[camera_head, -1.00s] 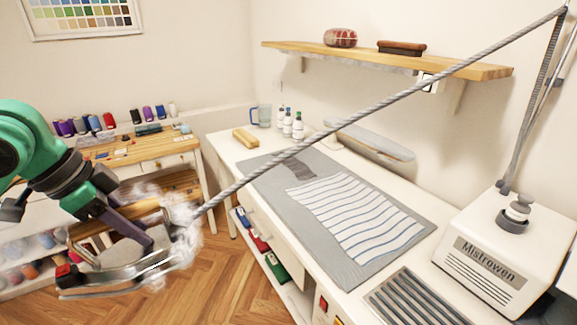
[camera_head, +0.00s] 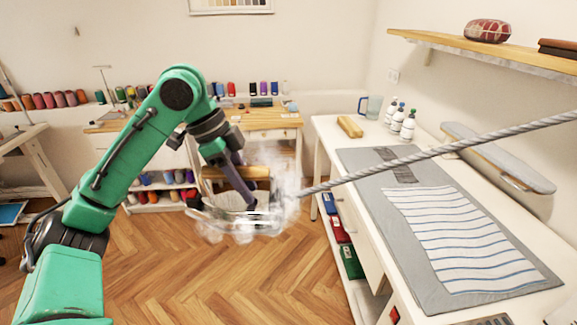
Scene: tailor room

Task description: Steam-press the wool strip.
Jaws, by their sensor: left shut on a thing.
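My left gripper (camera_head: 238,182) is shut on the steam iron (camera_head: 236,222), which hangs over the floor to the left of the pressing table. White steam surrounds the iron and blurs its outline. A grey braided hose (camera_head: 440,153) runs from the iron up to the right across the table. The dark grey wool strip (camera_head: 397,165) lies on the far part of the grey pressing mat (camera_head: 362,160), partly behind the hose. A striped white cloth (camera_head: 460,235) lies flat on the same mat. My right gripper is not in view.
A wooden block (camera_head: 350,127), a jug (camera_head: 372,106) and several bottles (camera_head: 408,126) stand at the table's far end. A sleeve board (camera_head: 497,160) is by the wall. A wooden shelf (camera_head: 470,53) overhangs the right side. Open parquet floor (camera_head: 200,280) lies left of the table.

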